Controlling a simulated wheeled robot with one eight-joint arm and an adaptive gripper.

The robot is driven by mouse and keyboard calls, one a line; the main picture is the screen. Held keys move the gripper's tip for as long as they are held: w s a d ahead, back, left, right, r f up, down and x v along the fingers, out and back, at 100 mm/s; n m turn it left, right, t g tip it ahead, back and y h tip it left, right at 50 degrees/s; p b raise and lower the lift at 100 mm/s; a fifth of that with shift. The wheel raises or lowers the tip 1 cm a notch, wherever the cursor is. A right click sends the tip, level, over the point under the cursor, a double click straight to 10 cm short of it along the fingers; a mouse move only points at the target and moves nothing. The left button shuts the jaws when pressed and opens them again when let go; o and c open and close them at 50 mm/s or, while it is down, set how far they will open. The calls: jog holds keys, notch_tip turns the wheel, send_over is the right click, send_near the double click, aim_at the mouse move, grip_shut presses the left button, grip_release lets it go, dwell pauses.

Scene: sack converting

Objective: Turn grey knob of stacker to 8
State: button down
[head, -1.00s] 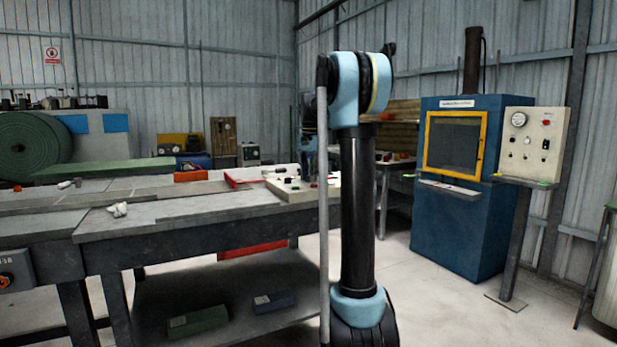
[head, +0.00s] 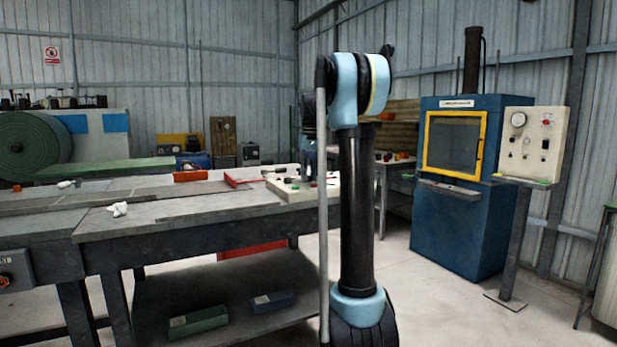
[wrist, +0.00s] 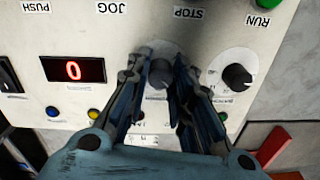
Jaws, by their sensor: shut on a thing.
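In the wrist view my gripper (wrist: 160,74) points at a pale control panel (wrist: 90,20) whose labels appear upside down. Its two fingers are shut on a grey knob (wrist: 158,78), one on each side. The fingers hide most of the knob's scale, so its pointer setting cannot be read. A red display (wrist: 73,70) on the panel shows 0. In the head view the panel (head: 300,194) lies on the bench, and my arm hides the gripper and knob.
A black knob (wrist: 237,77) on a white dial is close beside the right finger. A green button (wrist: 266,3) labelled RUN is at the top right. Yellow (wrist: 93,113) and blue (wrist: 52,111) buttons lie left of the fingers. A blue press (head: 455,220) stands at the right.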

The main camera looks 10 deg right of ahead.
jog(key=shift+n, duration=1.9)
jog(key=c, duration=1.4)
grip_release()
jog(key=shift+o, duration=0.2)
notch_tip(320, 180, up, 12)
jog(key=shift+w+d, duration=0.2)
jog(key=shift+f, duration=0.1)
